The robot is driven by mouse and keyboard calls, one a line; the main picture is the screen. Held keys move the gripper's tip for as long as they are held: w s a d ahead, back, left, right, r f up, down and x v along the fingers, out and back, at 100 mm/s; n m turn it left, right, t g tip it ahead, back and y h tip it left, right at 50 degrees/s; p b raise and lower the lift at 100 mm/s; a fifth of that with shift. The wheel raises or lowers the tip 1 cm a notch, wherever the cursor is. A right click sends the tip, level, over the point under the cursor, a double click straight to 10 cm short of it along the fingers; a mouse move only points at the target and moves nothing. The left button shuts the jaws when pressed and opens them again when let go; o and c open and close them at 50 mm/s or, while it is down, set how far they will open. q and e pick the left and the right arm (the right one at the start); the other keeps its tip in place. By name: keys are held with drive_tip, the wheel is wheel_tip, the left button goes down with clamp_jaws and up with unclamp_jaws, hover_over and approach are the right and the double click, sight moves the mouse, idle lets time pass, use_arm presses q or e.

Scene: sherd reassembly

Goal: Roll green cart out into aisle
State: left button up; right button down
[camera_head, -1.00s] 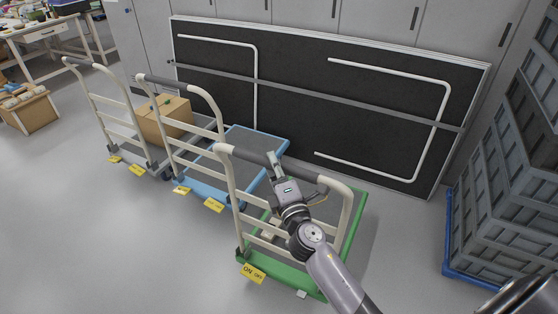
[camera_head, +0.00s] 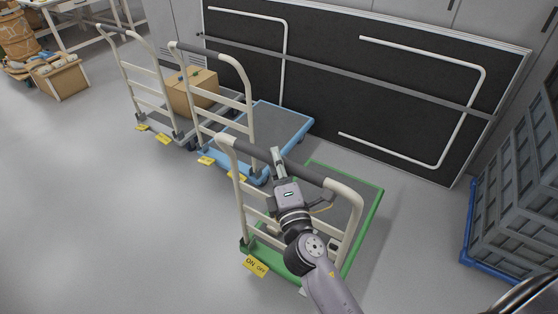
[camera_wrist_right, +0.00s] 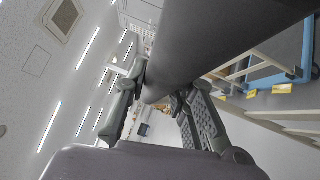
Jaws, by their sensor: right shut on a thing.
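The green cart (camera_head: 372,214) stands in the lower middle of the head view, with a cream tube frame and a dark grip on its handle bar (camera_head: 318,178). My right gripper (camera_head: 278,158) is shut on the handle bar. In the right wrist view the bar (camera_wrist_right: 215,45) runs between the two fingers (camera_wrist_right: 160,105). My right arm hides part of the cart's frame and deck. A yellow ON/OFF tag (camera_head: 256,266) is at the cart's near edge. My left gripper is in neither view.
A blue cart (camera_head: 285,125) stands just left of and behind the green one. A grey cart with a cardboard box (camera_head: 192,92) is farther left. Black panels (camera_head: 340,90) lean on the back wall. Grey crates (camera_head: 515,200) on a blue base stand right. The floor at lower left is clear.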

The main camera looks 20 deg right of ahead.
drive_tip(key=c, duration=1.3)
unclamp_jaws()
drive_tip(key=shift+s+f, duration=0.15)
drive_tip(key=shift+s, duration=0.4)
drive_tip(key=s, duration=0.3)
drive_tip(key=s+f, duration=0.1)
drive_tip(key=s, duration=0.3)
drive_tip(key=s+a, duration=0.1)
drive_tip(key=s, duration=0.2)
drive_tip(key=shift+s+a+f, duration=0.1)
drive_tip(key=shift+s+f, duration=0.05)
drive_tip(key=shift+s, duration=0.2)
